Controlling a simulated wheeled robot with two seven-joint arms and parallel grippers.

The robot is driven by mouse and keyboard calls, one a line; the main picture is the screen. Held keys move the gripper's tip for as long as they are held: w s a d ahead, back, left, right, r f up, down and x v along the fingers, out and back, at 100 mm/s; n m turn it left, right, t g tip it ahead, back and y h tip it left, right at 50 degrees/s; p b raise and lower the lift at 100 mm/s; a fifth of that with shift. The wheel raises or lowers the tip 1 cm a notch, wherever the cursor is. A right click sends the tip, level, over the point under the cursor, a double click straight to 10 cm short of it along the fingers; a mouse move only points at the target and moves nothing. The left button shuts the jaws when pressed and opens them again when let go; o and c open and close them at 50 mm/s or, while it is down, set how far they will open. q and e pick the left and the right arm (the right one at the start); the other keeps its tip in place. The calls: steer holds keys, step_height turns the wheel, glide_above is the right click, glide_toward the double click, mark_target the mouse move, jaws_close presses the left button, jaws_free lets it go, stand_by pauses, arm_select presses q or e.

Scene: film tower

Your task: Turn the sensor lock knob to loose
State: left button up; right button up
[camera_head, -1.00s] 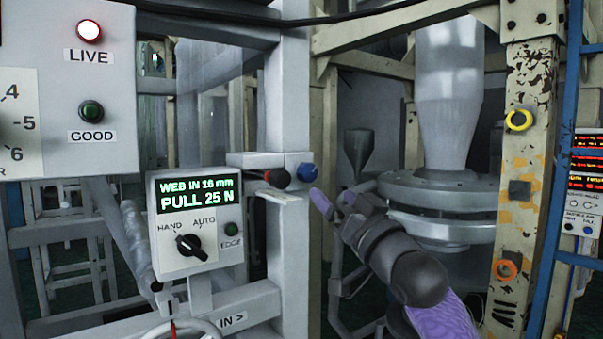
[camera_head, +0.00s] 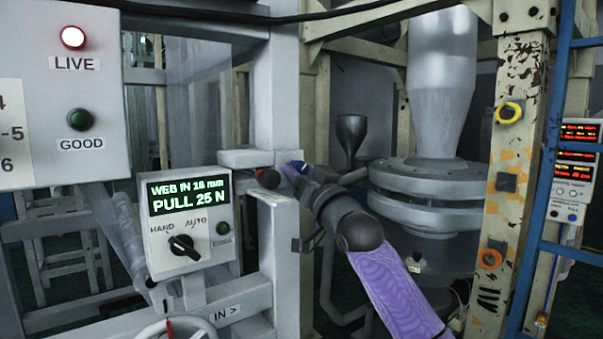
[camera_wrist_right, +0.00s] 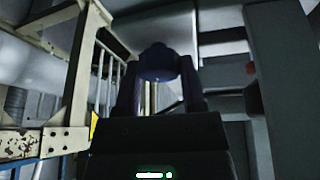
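The blue knob (camera_head: 288,172) is on a white bracket on the grey upright post, right of a black knob with a red ring (camera_head: 268,178). I take the blue knob as the sensor lock knob. My right gripper (camera_head: 297,169) is at it, coming from the right, and partly hides it. In the right wrist view the knob (camera_wrist_right: 158,63) shows dark blue between the tips of my two fingers (camera_wrist_right: 160,82). The fingers stand apart on either side of it; whether they press on it I cannot tell. No mark on the knob is readable. My left gripper is not in view.
A control box (camera_head: 190,228) reads "WEB IN 16 mm, PULL 25 N" and has a HAND/AUTO switch (camera_head: 183,245). A panel with LIVE and GOOD lamps (camera_head: 62,140) is at upper left. A cream post (camera_head: 514,150) and blue ladder frame stand right.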

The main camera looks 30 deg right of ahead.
jaws_close()
steer(key=shift+r+n+p, duration=0.15)
steer(key=shift+n+p, duration=0.45)
steer(key=shift+p, duration=0.1)
steer(key=n+y+p, duration=0.3)
steer(key=n+p, duration=0.2)
steer(key=n+g+y+p, duration=0.1)
steer(key=n+y+p, duration=0.2)
steer(key=n+p, duration=0.2)
steer(key=shift+d+r+n, duration=0.15)
steer(key=shift+n, duration=0.45)
steer(key=n+g+y+p, duration=0.1)
steer(key=n, duration=0.2)
steer(key=n+g+y+p, duration=0.1)
steer(key=n+p, duration=0.1)
steer(key=n, duration=0.1)
steer(key=shift+y, duration=0.3)
steer(key=n+g+p, duration=0.1)
steer(key=n, duration=0.1)
steer(key=n+g+p, duration=0.1)
steer(key=n, duration=0.2)
steer(key=shift+f+y, duration=0.2)
steer(key=shift+y, duration=0.1)
steer(key=shift+n, duration=0.4)
steer(key=o, duration=0.6)
jaws_free()
